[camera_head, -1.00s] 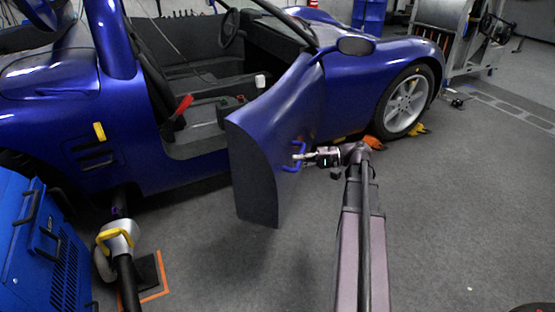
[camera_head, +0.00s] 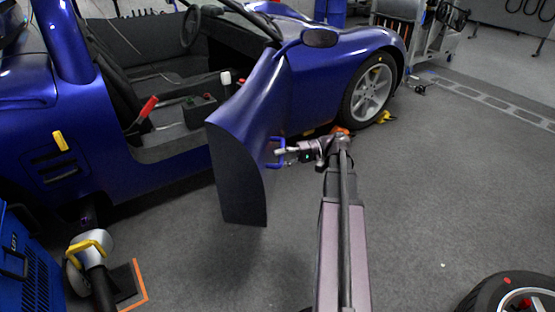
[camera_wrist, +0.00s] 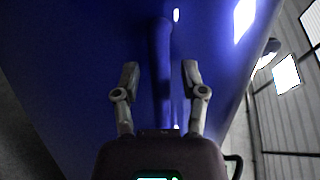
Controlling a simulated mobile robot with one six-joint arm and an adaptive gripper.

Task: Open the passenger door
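The passenger door (camera_head: 262,105) of the blue car stands swung outward, with the seat and cabin visible behind it. A blue loop handle (camera_head: 282,138) is on its outer face. My gripper (camera_head: 280,157) is at this handle. In the wrist view, the handle bar (camera_wrist: 162,70) runs between the two fingers of my gripper (camera_wrist: 161,74). A gap shows on both sides of the bar, so the fingers are open around it. The blue door surface (camera_wrist: 85,45) fills most of that view.
A blue machine (camera_head: 35,275) and a hose nozzle (camera_head: 88,252) stand at lower left. A loose wheel (camera_head: 510,293) lies at lower right. The car's front wheel (camera_head: 371,91) has orange and yellow pieces near it. Grey floor (camera_head: 420,190) right of my arm is clear.

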